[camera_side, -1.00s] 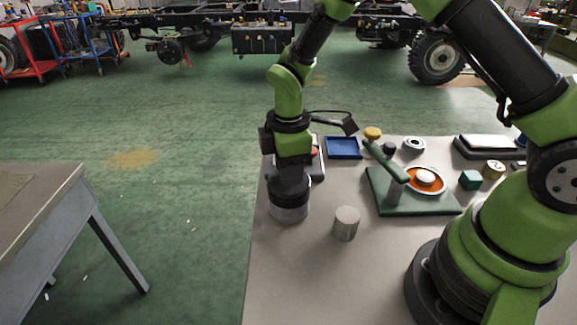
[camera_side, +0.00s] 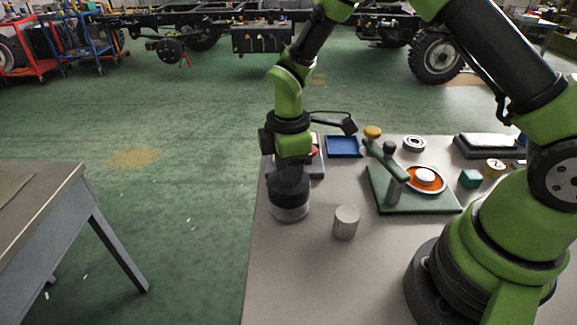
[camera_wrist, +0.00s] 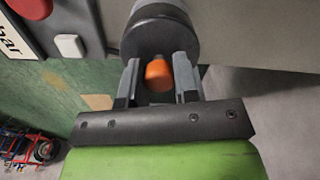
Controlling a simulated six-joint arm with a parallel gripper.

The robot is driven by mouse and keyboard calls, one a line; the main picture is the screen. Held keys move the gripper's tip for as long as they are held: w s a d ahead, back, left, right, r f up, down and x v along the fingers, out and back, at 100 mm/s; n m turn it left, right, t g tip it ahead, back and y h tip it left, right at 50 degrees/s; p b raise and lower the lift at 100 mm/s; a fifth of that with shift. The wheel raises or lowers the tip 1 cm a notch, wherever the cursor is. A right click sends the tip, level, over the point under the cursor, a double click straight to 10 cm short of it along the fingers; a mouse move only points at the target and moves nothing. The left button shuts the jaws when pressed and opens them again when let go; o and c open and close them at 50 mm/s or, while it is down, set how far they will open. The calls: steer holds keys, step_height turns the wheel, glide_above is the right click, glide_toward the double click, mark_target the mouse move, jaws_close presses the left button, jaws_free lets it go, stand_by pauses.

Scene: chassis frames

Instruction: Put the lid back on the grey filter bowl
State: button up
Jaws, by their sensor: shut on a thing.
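The grey filter bowl (camera_side: 289,213) stands at the left edge of the bench, its pale lower wall visible in the side view. A dark round lid (camera_wrist: 160,38) with an orange knob (camera_wrist: 158,75) fills the top of the wrist view. My gripper (camera_wrist: 158,82) is shut on the orange knob, one finger on each side. In the side view my gripper (camera_side: 290,180) points down directly above the bowl. The dark lid shows as a band on top of the bowl, and I cannot tell whether it is fully seated.
A light cylinder (camera_side: 346,223) stands close to the right of the bowl. Behind are a box with a red button (camera_wrist: 30,8) and a blue tray (camera_side: 343,153). A green fixture (camera_side: 420,205) with an orange disc stands further right. The front bench is clear.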

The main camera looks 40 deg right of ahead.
stand_by(0.3)
steer(key=o, duration=1.5)
steer(key=shift+r, duration=3.5)
jaws_close()
steer(key=shift+f, duration=0.15)
